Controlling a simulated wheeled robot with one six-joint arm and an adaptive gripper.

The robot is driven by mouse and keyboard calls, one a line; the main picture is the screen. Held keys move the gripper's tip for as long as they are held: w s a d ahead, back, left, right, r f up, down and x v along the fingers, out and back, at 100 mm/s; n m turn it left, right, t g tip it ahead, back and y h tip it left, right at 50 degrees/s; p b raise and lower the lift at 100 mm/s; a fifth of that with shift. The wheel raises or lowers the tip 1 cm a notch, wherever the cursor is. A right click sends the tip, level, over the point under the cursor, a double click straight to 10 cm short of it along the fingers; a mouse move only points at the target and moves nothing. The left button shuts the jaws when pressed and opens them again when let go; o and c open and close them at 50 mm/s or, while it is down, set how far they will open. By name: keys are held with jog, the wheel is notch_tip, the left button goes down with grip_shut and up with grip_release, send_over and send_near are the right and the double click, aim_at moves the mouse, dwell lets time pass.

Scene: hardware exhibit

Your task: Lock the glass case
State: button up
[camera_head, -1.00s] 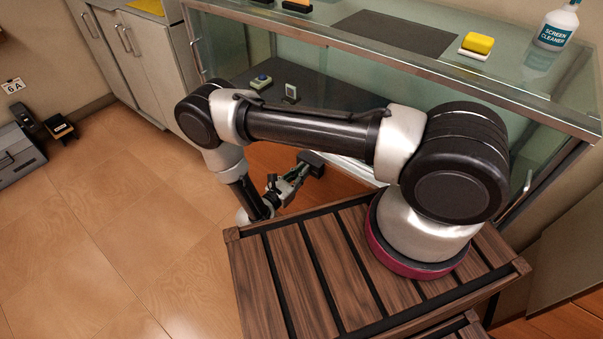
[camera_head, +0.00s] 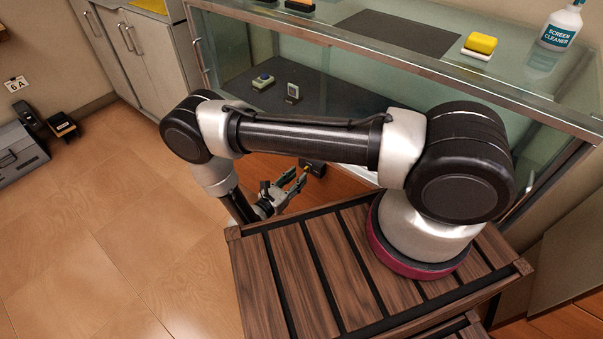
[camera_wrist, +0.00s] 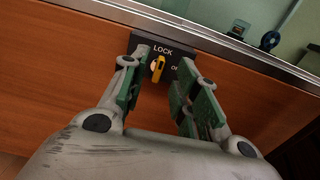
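The glass case (camera_head: 520,95) stands behind my arm, with a metal frame and a wooden lower panel that shows in the wrist view (camera_wrist: 60,65). A black lock plate (camera_wrist: 178,58) marked "LOCK" sits on that panel just under the metal rail. A yellow knob (camera_wrist: 157,68) on the plate is roughly upright, tilted a little. My gripper (camera_wrist: 158,85) is open in front of the plate, with the knob showing between its fingers, nearer the left one. I cannot see any contact. In the head view my gripper (camera_head: 290,185) is low in front of the case, by the small black lock plate (camera_head: 313,168).
Inside the case are a small green-topped item (camera_head: 263,81) and a small display item (camera_head: 292,93). A slatted wooden surface (camera_head: 250,290) lies beneath my arm base. The tiled floor at left is mostly clear.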

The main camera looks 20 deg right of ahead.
jog(key=v, duration=0.8)
jog(key=shift+s, duration=0.1)
